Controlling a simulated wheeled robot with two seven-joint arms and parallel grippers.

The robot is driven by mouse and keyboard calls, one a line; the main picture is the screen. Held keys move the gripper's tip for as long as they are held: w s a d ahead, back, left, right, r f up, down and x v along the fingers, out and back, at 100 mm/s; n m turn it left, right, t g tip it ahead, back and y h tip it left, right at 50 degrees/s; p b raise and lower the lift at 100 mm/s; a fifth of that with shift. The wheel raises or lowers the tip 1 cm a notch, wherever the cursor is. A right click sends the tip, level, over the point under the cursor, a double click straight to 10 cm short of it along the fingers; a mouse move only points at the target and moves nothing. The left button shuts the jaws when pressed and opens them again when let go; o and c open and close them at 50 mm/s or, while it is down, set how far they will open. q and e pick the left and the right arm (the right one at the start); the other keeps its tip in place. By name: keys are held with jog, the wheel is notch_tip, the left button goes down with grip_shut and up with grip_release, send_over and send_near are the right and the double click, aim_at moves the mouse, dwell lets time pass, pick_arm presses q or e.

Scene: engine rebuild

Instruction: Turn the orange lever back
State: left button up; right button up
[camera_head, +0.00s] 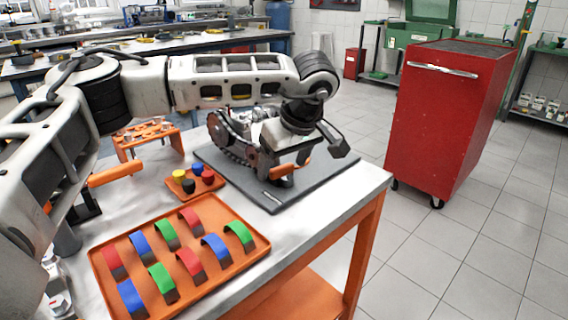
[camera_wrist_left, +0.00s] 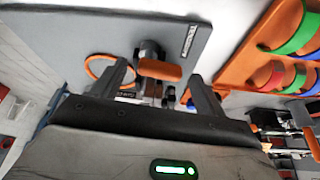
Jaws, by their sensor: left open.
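The orange lever (camera_head: 287,171) is a short rounded handle low on the front of the engine (camera_head: 238,138), which stands on a dark grey plate (camera_head: 272,196). My left gripper (camera_head: 318,150) reaches over the engine from above, close to the lever; its arm hides much of the engine. In the left wrist view the orange lever (camera_wrist_left: 160,70) lies between the two spread fingers of my left gripper (camera_wrist_left: 158,78), with room on both sides. The gripper is open and empty. I cannot tell whether a finger touches the lever. My right gripper is not in view.
An orange tray (camera_head: 262,246) with red, blue and green arched pieces lies at the table's front. A small orange tray (camera_head: 178,191) with coloured caps sits beside the plate. An orange stand (camera_head: 122,151) is behind. A red cabinet (camera_head: 440,125) stands right, past clear floor.

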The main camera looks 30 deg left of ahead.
pick_arm(q)
jog(key=shift+a+f, duration=0.1)
jog(key=shift+f, duration=0.1)
jog(key=c, duration=1)
